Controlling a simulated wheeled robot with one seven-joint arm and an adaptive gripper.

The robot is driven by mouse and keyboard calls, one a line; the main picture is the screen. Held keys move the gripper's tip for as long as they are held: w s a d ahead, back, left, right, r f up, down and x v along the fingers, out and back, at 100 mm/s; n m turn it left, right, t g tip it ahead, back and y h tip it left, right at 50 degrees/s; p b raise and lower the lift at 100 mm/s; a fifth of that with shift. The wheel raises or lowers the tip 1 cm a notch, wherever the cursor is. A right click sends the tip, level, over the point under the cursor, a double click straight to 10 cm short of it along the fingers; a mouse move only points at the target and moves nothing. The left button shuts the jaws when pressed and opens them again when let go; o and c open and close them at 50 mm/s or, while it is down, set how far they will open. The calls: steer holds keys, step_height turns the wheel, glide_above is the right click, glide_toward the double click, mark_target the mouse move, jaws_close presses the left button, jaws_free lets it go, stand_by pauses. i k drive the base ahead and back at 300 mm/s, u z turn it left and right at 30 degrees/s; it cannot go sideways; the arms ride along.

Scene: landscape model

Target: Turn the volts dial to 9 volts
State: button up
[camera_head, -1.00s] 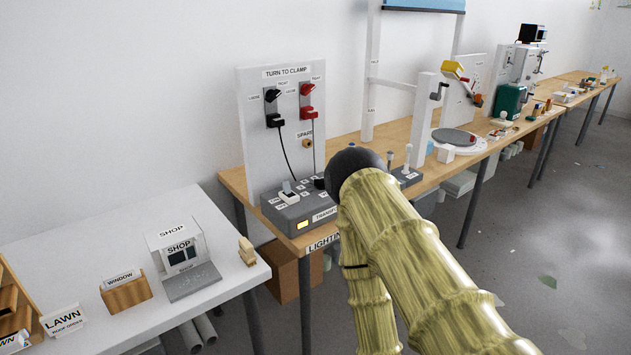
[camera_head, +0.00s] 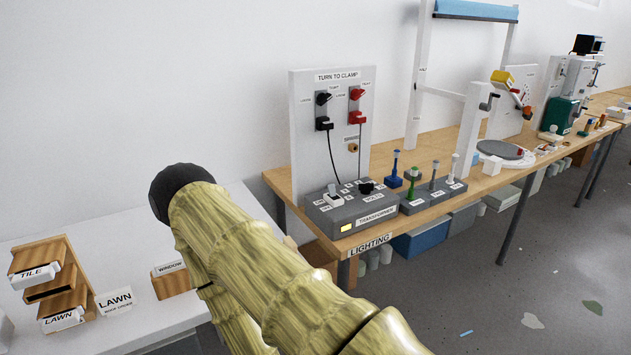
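The volts dial (camera_head: 367,187) is a small black knob on the right part of the top of the grey transformer box (camera_head: 322,220). Small white marks ring it, too small to read, so I cannot tell its setting. A white switch (camera_head: 333,198) is to its left, and a lit yellow panel (camera_head: 347,228) is on the front. The box sits at the near left end of the wooden bench, below the "TURN TO CLAMP" board. My arm crosses the lower left and middle of the picture, apart from the box in the picture. My gripper is not in view.
The board (camera_head: 302,130) holds black and red clamps. Several small posts (camera_head: 412,182) stand right of the transformer. The wooden bench (camera_head: 435,218) runs off to the right. A white table (camera_head: 130,325) at left holds labelled wooden blocks. Grey floor is open at right.

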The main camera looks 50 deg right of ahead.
mark_target(365, 188)
steer(key=u, duration=0.05)
steer(key=i, duration=0.9)
steer(key=z, duration=1.2)
